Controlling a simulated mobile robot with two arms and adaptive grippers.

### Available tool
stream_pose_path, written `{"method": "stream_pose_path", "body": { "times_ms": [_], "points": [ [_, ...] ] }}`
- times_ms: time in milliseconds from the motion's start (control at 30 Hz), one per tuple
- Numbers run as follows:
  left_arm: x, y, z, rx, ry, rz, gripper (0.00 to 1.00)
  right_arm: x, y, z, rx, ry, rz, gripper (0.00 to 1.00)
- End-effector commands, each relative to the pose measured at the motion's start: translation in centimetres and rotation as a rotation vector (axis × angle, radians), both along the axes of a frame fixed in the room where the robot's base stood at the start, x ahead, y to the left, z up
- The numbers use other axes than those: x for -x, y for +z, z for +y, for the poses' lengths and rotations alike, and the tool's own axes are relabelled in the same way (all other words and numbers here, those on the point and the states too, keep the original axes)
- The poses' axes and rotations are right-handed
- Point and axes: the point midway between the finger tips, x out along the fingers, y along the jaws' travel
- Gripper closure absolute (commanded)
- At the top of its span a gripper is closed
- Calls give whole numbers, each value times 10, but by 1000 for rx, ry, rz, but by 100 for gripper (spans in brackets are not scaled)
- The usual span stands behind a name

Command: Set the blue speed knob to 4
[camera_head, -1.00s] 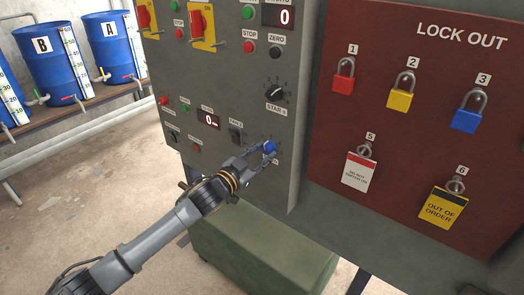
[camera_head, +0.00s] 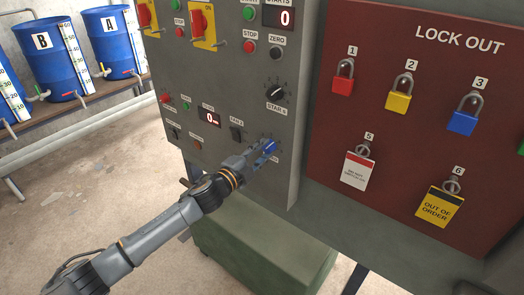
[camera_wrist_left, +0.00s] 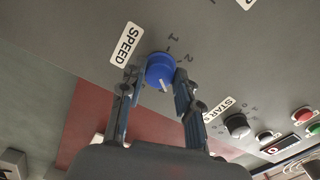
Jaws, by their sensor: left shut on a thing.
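The blue speed knob (camera_wrist_left: 160,68) sits on the grey panel beside the white SPEED label (camera_wrist_left: 126,45) in the left wrist view. Its white pointer line faces down and slightly right there, away from the visible printed 1 and 2; the number it meets is hidden. In the head view the knob (camera_head: 270,145) is partly covered by the gripper. My left gripper (camera_wrist_left: 158,76) has one finger on each side of the knob and is shut on it. In the head view my left gripper (camera_head: 265,149) reaches the panel's lower right. My right gripper is not in view.
A black STAR knob (camera_head: 276,91) is above, and a small display (camera_head: 209,117) is to the left on the grey panel. The red lock-out board (camera_head: 385,150) with padlocks and tags stands to the right. A green box (camera_head: 260,245) is below.

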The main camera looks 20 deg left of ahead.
Motion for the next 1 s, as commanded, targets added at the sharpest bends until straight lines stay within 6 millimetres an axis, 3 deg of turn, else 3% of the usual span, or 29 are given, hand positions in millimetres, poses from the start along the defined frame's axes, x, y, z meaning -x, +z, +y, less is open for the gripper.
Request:
{"method": "stream_pose_path", "body": {
  "times_ms": [400, 1000],
  "points": [
    [0, 0, -1, -205, -1, -74, 99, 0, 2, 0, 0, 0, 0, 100],
    [0, -1, -1, -243, -1, -86, 99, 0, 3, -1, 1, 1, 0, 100]
  ]
}}
